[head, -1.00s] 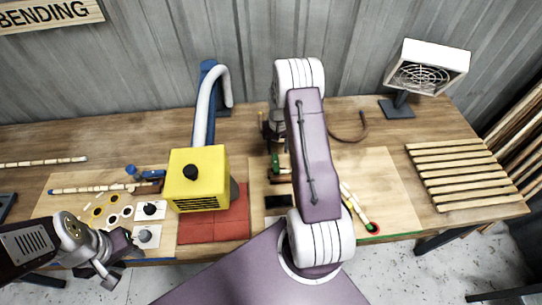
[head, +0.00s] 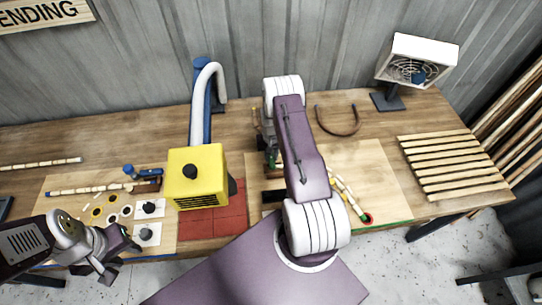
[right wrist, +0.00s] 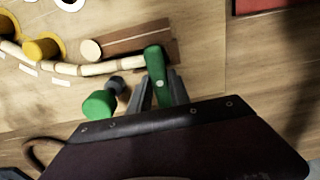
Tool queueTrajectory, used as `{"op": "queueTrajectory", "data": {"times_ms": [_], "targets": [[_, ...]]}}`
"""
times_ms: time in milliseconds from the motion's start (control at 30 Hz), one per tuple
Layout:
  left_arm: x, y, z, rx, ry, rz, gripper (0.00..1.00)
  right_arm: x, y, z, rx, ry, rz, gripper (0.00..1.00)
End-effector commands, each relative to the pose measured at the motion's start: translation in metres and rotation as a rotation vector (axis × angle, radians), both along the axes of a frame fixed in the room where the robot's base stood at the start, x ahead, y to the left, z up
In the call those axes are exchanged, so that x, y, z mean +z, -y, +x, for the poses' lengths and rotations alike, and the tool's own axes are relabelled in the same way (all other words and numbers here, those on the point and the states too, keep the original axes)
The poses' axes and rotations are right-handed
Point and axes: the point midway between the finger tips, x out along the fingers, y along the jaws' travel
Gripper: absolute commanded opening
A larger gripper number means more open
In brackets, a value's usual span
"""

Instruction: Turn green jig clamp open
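The green jig clamp shows in the right wrist view as a rounded green handle (right wrist: 155,62); a second green knob (right wrist: 98,104) on a grey stem sits to its left. My right gripper (right wrist: 160,85) has its two grey fingers close on both sides of the green handle, seemingly shut on it. In the head view a bit of green (head: 272,158) shows left of my right arm, which hides most of the right gripper and jig. My left gripper (head: 122,258) is at the bench's front left, away from the clamp; its fingertips are too small to judge.
A yellow box-shaped machine (head: 197,176) with a hose stands left of the right arm, over a red mat (head: 228,215). A curved rattan piece (head: 338,132) lies behind. A slatted rack (head: 452,165) and a fan heater (head: 415,62) stand at the right.

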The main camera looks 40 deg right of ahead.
Motion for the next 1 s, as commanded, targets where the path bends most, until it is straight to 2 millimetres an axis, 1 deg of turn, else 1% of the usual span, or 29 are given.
{"op": "queueTrajectory", "data": {"times_ms": [267,467,667,1000], "targets": [[-0.001,0.000,0.000,0.000,0.000,0.000,0.36,0.000,-0.001,0.000,0.005,0.000,0.001,0.00],[-0.008,0.000,0.000,0.000,0.000,0.000,0.36,-0.002,-0.001,0.000,0.063,0.000,0.001,0.00],[-0.021,0.000,0.000,0.000,0.000,0.000,0.36,-0.004,-0.001,0.000,0.202,-0.002,0.001,0.00],[-0.045,0.000,0.000,0.000,0.000,0.000,0.36,-0.003,-0.001,0.000,0.522,-0.002,0.001,0.00]]}}
